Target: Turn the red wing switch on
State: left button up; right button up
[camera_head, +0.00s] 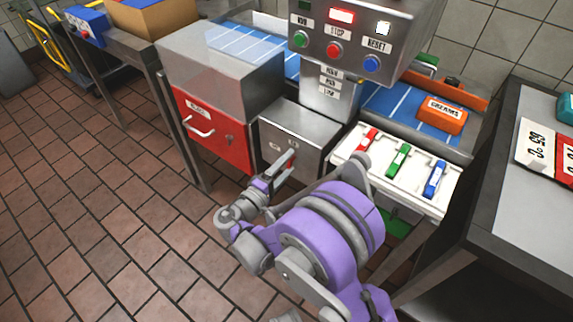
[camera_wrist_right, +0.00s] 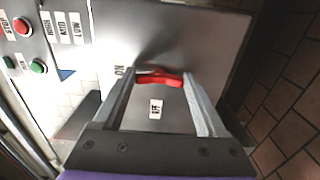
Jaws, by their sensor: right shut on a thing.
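The red wing switch (camera_head: 292,159) is on the front of a grey metal box (camera_head: 296,133) in the middle of the head view. My right gripper (camera_head: 280,172) reaches it from below. In the right wrist view the red switch (camera_wrist_right: 160,79) lies crosswise between the two fingertips of my right gripper (camera_wrist_right: 160,76), which is shut on its ends. An ON label (camera_wrist_right: 119,72) is at the left of the switch, partly covered by a finger, and an OFF label (camera_wrist_right: 155,109) is below it. My left gripper is out of view.
Above the box is a panel (camera_head: 345,45) with green, red and blue buttons. A red drawer front (camera_head: 213,130) is at its left. A white tray (camera_head: 385,181) with red, green and blue handled pieces is at its right. Open tiled floor lies at the left.

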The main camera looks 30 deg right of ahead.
dwell(0.5)
jog(key=o, duration=1.3)
jog(key=v, duration=1)
jog(key=shift+s+a+p, duration=0.15)
jog(key=shift+a+p, duration=0.2)
